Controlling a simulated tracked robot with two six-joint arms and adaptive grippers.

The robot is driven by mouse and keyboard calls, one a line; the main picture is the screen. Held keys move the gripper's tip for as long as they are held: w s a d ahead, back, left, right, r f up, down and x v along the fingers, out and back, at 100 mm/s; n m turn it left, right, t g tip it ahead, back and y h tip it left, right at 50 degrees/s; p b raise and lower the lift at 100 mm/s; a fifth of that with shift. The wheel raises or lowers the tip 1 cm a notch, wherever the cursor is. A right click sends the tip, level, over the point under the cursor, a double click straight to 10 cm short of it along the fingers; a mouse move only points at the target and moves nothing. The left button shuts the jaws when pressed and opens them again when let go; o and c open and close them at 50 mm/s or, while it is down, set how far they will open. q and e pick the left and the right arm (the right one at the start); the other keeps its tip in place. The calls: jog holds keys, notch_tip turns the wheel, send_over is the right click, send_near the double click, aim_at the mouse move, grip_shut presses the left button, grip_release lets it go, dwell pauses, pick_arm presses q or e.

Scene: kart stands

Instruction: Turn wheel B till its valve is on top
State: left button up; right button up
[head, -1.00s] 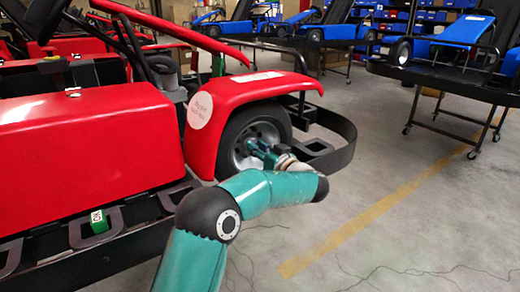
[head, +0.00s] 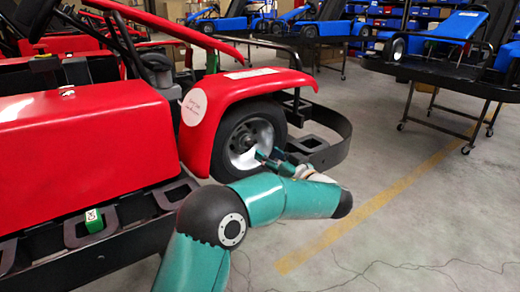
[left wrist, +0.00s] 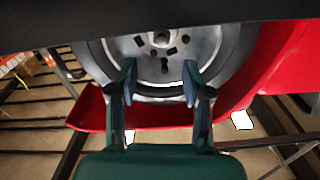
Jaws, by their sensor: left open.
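A front wheel (head: 233,128) with a black tyre and silver rim sits under the red fender of the near kart. No letter B can be read on it. My left gripper (head: 265,160) is in front of the lower right of this rim, with its fingers apart and nothing between them. In the left wrist view the open gripper (left wrist: 159,80) points at the lower part of the silver rim (left wrist: 212,40). A small dark mark (left wrist: 164,65) shows on the rim between the fingertips; I cannot tell if it is the valve. My right gripper is out of view.
A black bumper bar (head: 335,142) curves close to the right of the wheel. The red fender (head: 250,88) with a round label covers the wheel's top. A small green block (head: 94,221) sits on the kart's side frame.

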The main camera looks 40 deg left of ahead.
pick_arm(q)
jog(key=v, duration=0.4)
jog(key=shift+d, duration=0.1)
dwell(0.4)
